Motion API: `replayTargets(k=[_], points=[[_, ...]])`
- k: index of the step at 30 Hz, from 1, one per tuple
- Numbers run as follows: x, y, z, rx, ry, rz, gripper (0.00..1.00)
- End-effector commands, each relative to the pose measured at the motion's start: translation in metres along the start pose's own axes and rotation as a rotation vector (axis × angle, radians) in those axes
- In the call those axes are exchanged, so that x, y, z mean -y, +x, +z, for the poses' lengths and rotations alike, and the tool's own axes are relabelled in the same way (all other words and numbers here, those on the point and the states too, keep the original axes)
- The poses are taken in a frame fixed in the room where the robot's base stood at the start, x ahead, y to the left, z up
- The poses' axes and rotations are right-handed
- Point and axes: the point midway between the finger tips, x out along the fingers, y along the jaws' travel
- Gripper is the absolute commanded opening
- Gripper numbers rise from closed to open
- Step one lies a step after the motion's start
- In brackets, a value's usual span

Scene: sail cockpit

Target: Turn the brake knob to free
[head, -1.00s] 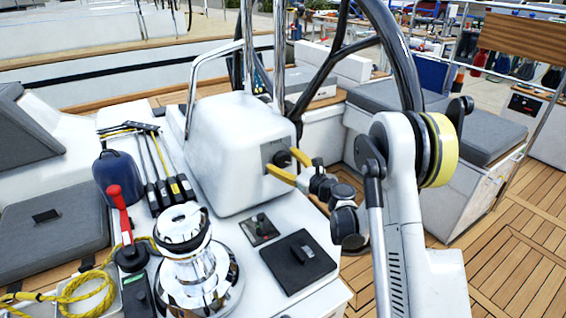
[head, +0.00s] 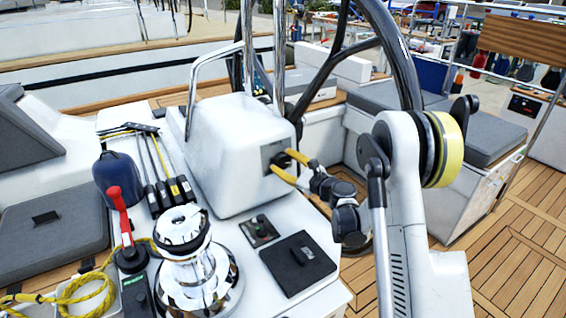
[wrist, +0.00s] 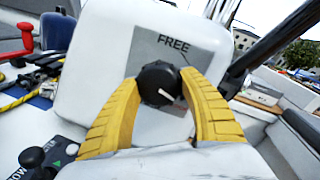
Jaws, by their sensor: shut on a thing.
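The brake knob (wrist: 158,82) is a dark round knob on a grey plate (wrist: 198,58) on the pedestal face. The word FREE is printed on the plate above it. A pale pointer mark on the knob points to the lower right in the wrist view, away from the word. My gripper (wrist: 160,78) has its two yellow fingers on either side of the knob, shut on it. In the head view, the knob (head: 280,159) is partly hidden by my gripper (head: 293,168), which reaches in from the right.
The white pedestal (head: 235,155) carries the knob, with a steel rail and a dark wheel rim (head: 392,50) close by. A chrome winch (head: 195,260), red-handled lever (head: 120,215) and black panel (head: 299,262) stand in front. Teak floor lies open at right.

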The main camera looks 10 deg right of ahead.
Motion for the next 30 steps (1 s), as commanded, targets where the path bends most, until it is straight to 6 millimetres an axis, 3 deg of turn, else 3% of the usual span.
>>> replayTargets(k=[30], points=[[0.0008, 0.0002, 0.0025, -0.117, -0.951, 0.114, 0.19]])
